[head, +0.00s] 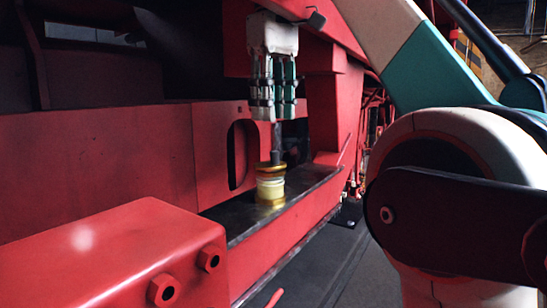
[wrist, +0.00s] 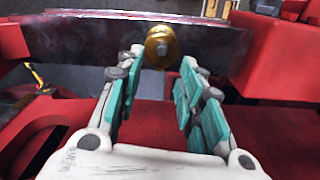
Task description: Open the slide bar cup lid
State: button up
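The slide bar cup (head: 270,188) is a small cream and brass-coloured cup standing upright on the dark slide bar (head: 238,218). Its brass lid (head: 266,169) is on top; I cannot tell whether it is fully seated. The lid shows as a round gold disc with a central knob in the wrist view (wrist: 162,47). My gripper (head: 275,118) points down above the cup, apart from it. Its teal-padded fingers are spread and empty in the wrist view (wrist: 160,72), with the lid showing beyond and between the fingertips.
A red frame wall (head: 100,165) with an oval opening stands behind the slide bar. A red block with bolts (head: 120,250) is at the front left. A red upright (head: 328,110) rises behind and right of my gripper. Dark floor lies at lower right.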

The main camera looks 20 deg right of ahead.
jog(key=f, duration=0.7)
jog(key=shift+s, duration=0.3)
jog(key=shift+w+f, duration=0.15)
jog(key=shift+f, duration=0.35)
grip_shut()
